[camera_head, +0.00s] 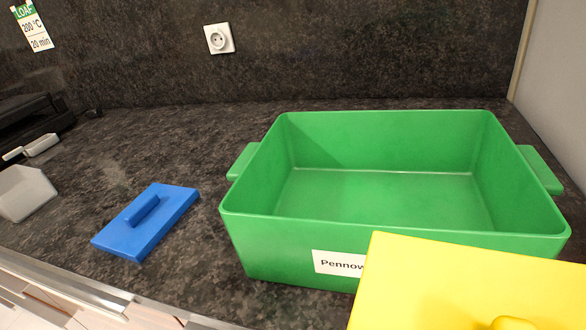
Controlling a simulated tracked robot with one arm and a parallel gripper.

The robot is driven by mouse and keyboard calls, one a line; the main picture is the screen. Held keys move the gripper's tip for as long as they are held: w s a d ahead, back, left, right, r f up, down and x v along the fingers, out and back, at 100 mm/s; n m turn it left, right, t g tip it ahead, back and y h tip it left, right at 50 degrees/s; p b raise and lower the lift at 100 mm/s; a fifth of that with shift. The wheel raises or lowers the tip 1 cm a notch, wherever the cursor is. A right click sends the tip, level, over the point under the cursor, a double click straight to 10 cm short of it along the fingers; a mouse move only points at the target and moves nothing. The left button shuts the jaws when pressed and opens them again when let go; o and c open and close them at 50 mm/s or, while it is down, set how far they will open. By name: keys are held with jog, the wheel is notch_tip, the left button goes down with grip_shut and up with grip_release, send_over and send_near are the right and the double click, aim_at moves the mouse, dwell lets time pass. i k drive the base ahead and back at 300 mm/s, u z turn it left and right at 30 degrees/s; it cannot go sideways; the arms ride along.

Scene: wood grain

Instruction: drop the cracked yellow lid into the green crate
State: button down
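The green crate (232,240) stands on the dark counter in the middle right, open and empty as far as I see. It has a side handle at each end and a white label on its front, partly covered. The yellow lid (440,275) is close to the camera at the lower right, in front of the crate's front wall and hiding part of it. Part of a yellow handle shows at the bottom edge. The lid's lower part is cut off, and no crack shows on the visible part. My gripper is not in view, so what holds the lid is hidden.
A blue lid (150,222) with a bar handle lies on the counter left of the crate. A white container (24,192) and a black appliance (30,125) are at the far left. A wall with a socket (219,38) is behind. The counter's front edge runs along the lower left.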

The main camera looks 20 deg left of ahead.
aim_at(388, 219)
jog(key=i, duration=0.9)
jog(key=z, duration=0.05)
